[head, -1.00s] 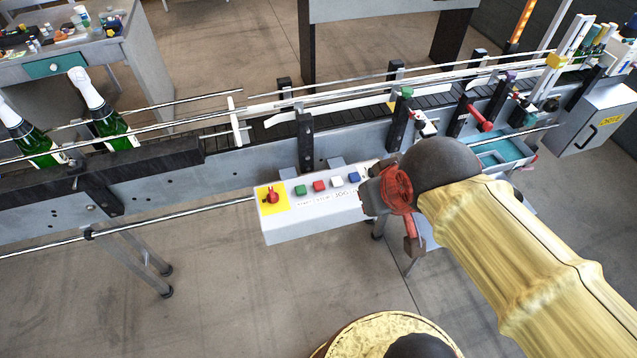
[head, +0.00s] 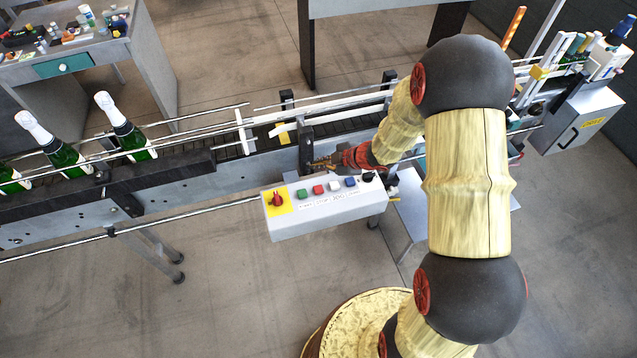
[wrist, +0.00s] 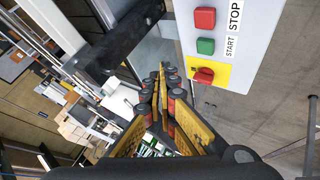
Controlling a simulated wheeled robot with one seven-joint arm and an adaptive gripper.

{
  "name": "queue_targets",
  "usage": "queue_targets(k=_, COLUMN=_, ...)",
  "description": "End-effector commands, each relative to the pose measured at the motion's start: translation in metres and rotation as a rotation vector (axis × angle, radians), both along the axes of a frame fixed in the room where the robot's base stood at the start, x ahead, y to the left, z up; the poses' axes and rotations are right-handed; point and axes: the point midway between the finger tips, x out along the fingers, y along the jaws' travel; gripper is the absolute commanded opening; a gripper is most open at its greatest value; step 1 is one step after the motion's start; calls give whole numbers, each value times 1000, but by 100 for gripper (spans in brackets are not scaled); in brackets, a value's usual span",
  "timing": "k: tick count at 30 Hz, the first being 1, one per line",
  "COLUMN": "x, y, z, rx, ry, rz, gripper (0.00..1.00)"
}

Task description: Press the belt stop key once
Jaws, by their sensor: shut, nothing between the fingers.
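The red stop key (head: 318,189) sits on the top face of the pale control box (head: 330,216), between the green start key (head: 302,193) and a white key (head: 335,186). In the wrist view the red key (wrist: 205,18) is beside the printed word STOP, with the green key (wrist: 205,46) beside START. My gripper (head: 315,163) is shut and empty, just behind the box's row of keys in the head view. In the wrist view its fingertips (wrist: 160,72) are together, left of the keys and apart from them.
A red rotary knob on a yellow plate (head: 277,200) is at the box's left end. A blue key (head: 350,182) and a black knob (head: 367,176) are at the right. A dark post (head: 306,145) stands close to my gripper. Green bottles (head: 128,135) stand on the conveyor at left.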

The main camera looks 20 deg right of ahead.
Motion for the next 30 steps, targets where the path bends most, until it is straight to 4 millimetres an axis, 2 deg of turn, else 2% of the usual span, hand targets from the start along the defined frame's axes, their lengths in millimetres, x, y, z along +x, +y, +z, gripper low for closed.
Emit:
queue_targets(k=5, x=-7, y=8, z=-8, rx=24, ry=7, rz=49, gripper=0)
queue_targets(k=19, x=-7, y=8, z=-14, rx=23, ry=6, rz=46, gripper=0)
queue_targets(k=30, x=-7, y=8, z=-51, rx=23, ry=6, rz=45, gripper=0)
